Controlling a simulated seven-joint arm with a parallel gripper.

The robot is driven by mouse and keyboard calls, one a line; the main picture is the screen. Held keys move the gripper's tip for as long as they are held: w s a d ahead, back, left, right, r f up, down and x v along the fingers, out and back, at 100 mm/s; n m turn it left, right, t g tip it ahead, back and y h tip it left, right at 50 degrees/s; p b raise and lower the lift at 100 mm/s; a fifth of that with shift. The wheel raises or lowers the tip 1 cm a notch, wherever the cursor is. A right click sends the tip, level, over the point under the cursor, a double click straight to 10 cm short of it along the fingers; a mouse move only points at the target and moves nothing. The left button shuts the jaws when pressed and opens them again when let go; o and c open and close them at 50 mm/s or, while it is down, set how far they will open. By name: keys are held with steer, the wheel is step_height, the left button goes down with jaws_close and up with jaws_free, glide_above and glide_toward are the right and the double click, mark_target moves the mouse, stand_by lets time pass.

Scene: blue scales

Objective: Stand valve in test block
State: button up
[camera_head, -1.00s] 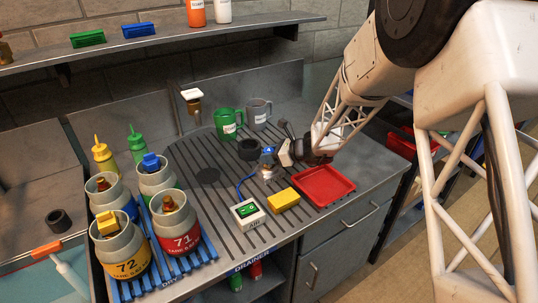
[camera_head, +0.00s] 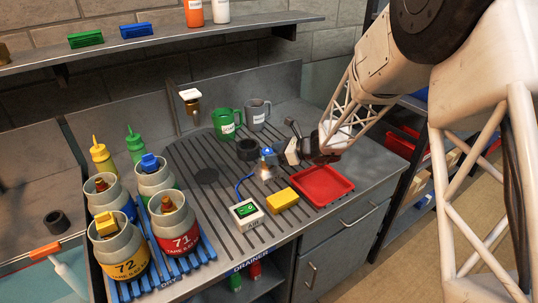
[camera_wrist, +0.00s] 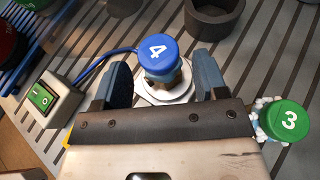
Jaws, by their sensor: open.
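The valve with a blue cap marked 4 (camera_wrist: 157,52) stands roughly upright on the drainer; the cap also shows in the head view (camera_head: 268,153). Below it is a pale metal base (camera_wrist: 165,92), seemingly the test block, with a blue hose (camera_wrist: 92,62) running to it. How deep the valve sits in it is hidden. My gripper (camera_wrist: 163,75) is open, with one finger on each side of the valve and visible gaps. In the head view my gripper (camera_head: 292,151) is just right of the valve.
A green cap marked 3 (camera_wrist: 286,120) is close by my gripper's right side. A dark ring (camera_head: 247,149) stands behind the valve. The AIR switch box (camera_head: 246,213), yellow block (camera_head: 282,200) and red tray (camera_head: 322,184) are in front. Mugs (camera_head: 227,122) stand behind.

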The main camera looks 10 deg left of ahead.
steer(key=v, duration=0.9)
steer(key=shift+s+r, duration=0.1)
stand_by(0.7)
steer(key=s+d+r+n+g+h, duration=0.1)
steer(key=s+d+r+n+h, duration=0.15)
steer(key=s, duration=0.35)
steer(key=s+d+r+n+h, duration=0.1)
steer(key=s+d+r+n, duration=0.3)
steer(key=s, duration=0.2)
steer(key=s+d+r+n+g+h, duration=0.1)
steer(key=s+d+r+n+h, duration=0.1)
steer(key=s+d+r+n, duration=0.3)
steer(key=s+d+r+n+t+h, duration=0.1)
steer(key=s+d+n+h, duration=0.3)
steer(key=s, duration=0.7)
steer(key=s+d+r+n+t+h, duration=0.1)
steer(key=s+d+n+t+h, duration=0.1)
steer(key=s+d, duration=0.7)
steer(key=s+n+h, duration=0.1)
steer(key=s+h, duration=0.1)
steer(key=s, duration=0.1)
steer(key=shift+s+r+n, duration=0.25)
steer(key=shift+n, duration=0.1)
